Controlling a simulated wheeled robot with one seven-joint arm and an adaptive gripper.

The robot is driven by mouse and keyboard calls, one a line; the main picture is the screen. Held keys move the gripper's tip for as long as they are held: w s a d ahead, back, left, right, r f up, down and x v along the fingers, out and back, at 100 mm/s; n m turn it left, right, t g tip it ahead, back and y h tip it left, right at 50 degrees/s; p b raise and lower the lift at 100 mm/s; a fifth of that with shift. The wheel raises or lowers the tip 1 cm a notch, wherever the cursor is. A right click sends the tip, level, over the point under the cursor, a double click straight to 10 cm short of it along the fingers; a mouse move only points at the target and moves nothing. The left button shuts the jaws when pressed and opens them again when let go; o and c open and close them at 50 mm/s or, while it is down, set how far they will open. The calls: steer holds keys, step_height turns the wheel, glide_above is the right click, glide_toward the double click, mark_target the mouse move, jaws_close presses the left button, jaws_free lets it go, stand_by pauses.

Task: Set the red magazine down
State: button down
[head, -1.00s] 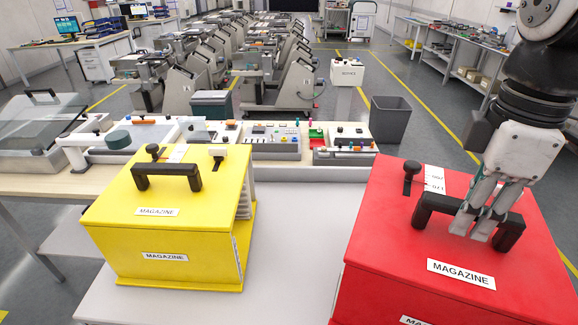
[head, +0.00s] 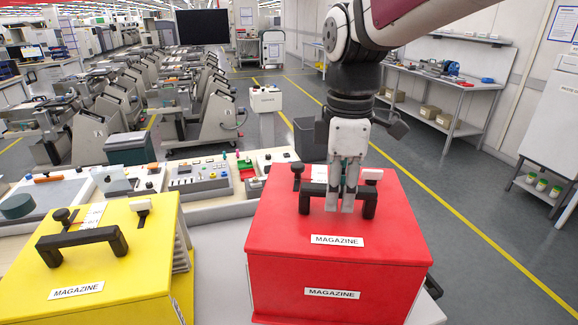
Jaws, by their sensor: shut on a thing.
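The red magazine (head: 275,235) is a red box with a black top handle and white MAGAZINE labels, in the middle of the head view. My gripper (head: 343,205) is above its lid, with its fingers shut on the black handle (head: 369,205). The magazine looks level. It covers part of the grey surface behind and below it. Its underside is out of view, so I cannot tell whether it rests on the surface or hangs just above it.
A yellow magazine (head: 105,255) stands to the left, apart from the red one. A bench with devices (head: 200,180) runs behind both. A dark bin (head: 305,140) stands behind the red magazine. Open floor (head: 480,200) lies to the right.

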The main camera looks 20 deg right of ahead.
steer(key=w, duration=0.2)
steer(key=w+a, duration=0.1)
steer(key=w, duration=0.1)
steer(key=w+a, duration=0.1)
steer(key=w, duration=0.2)
steer(key=shift+a+f, duration=0.15)
steer(key=shift+f, duration=0.05)
steer(key=shift+f+p, duration=0.55)
steer(key=shift+f, duration=1.3)
steer(key=c, duration=1.4)
jaws_free()
steer(key=shift+f, duration=0.1)
step_height(320, 180, up, 12)
steer(key=b, duration=0.1)
steer(key=shift+s+d+f+m+t, duration=0.2)
steer(key=shift+s+f+m+t, duration=0.75)
steer(key=shift+s+m, duration=1.75)
steer(key=shift+s+d+f+m+t, duration=0.15)
steer(key=shift+s+f+m+t, duration=0.8)
steer(key=shift+s+m, duration=1.75)
steer(key=shift+s+d+f+m+t, duration=0.2)
steer(key=shift+s+f+m+t, duration=0.8)
steer(key=shift+s, duration=2.95)
